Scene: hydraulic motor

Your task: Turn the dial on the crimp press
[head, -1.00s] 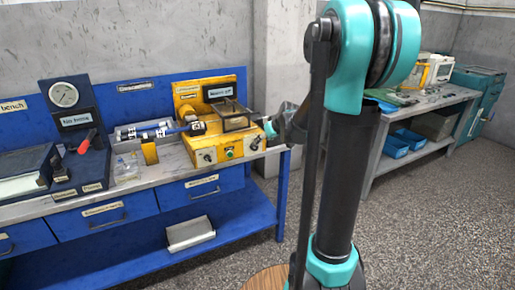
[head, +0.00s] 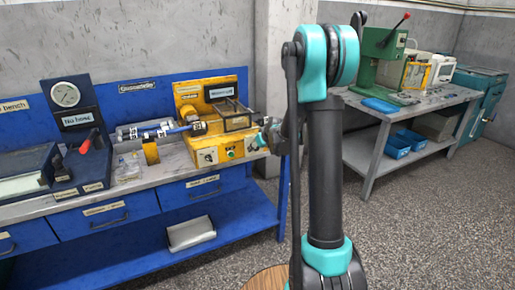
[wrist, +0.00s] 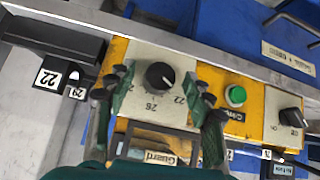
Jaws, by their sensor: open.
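The yellow crimp press (head: 208,156) stands on the right end of the blue bench in the head view. In the wrist view its front panel shows a black dial (wrist: 160,75) on a light plate with numbers such as 26 and 22. My gripper (wrist: 159,82) is open, with one finger on each side of the dial. A gap shows between each finger and the dial; depth to the panel is hard to judge. In the head view my gripper (head: 268,135) is small and partly hidden by my arm, at the press's right end.
Right of the dial on the panel are a green button (wrist: 236,95) and a second black knob (wrist: 291,117). A clear guard box (head: 236,114) sits on the press. A green lever press (head: 382,55) stands on the back bench. Blue drawers are below the bench edge.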

